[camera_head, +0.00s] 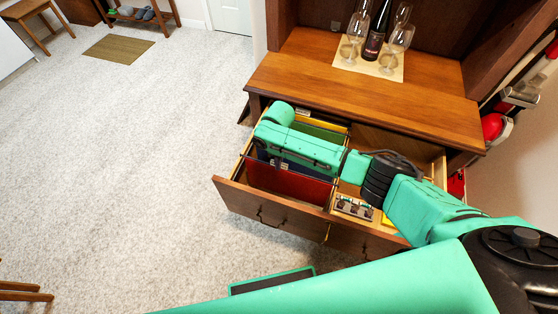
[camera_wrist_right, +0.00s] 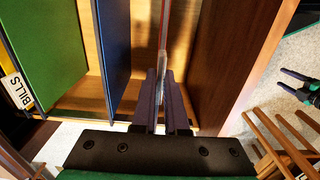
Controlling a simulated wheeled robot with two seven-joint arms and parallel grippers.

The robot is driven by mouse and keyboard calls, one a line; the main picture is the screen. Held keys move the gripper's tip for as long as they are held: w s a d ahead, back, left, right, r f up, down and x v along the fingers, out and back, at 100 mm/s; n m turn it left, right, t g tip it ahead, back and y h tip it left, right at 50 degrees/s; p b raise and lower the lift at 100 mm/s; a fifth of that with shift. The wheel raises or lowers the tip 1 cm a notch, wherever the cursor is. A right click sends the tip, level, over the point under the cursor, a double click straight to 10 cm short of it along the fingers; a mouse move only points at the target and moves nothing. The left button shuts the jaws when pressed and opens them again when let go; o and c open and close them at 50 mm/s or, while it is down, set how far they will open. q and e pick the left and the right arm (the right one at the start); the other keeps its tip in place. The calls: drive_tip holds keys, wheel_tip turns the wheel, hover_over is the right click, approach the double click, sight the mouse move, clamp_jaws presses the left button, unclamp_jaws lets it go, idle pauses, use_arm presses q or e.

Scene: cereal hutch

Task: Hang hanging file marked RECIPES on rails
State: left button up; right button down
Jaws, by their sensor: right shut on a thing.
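A red hanging file (camera_head: 288,182) stands upright in the left compartment of the open drawer (camera_head: 270,205), near its front. My right gripper (camera_head: 283,163) is over this compartment, mostly hidden under my wrist. In the right wrist view my right gripper (camera_wrist_right: 163,95) is shut on the thin top of the red file (camera_wrist_right: 163,40), seen edge-on. No RECIPES label is readable. I cannot tell whether the red file's hooks rest on the rails.
The wooden drawer front (camera_wrist_right: 232,60) is close beside the held file. The right compartment holds a small tray of items (camera_head: 353,207). Glasses and a dark bottle (camera_head: 376,35) stand on the hutch top.

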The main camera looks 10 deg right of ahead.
drive_tip(key=shift+f+b, duration=0.9)
drive_tip(key=shift+f, duration=0.55)
drive_tip(key=c, duration=0.9)
unclamp_jaws()
drive_tip(key=shift+r, duration=0.1)
drive_tip(key=shift+o, duration=1.8)
drive_tip(key=shift+r+p, duration=2.5)
drive_tip(key=shift+p, duration=0.15)
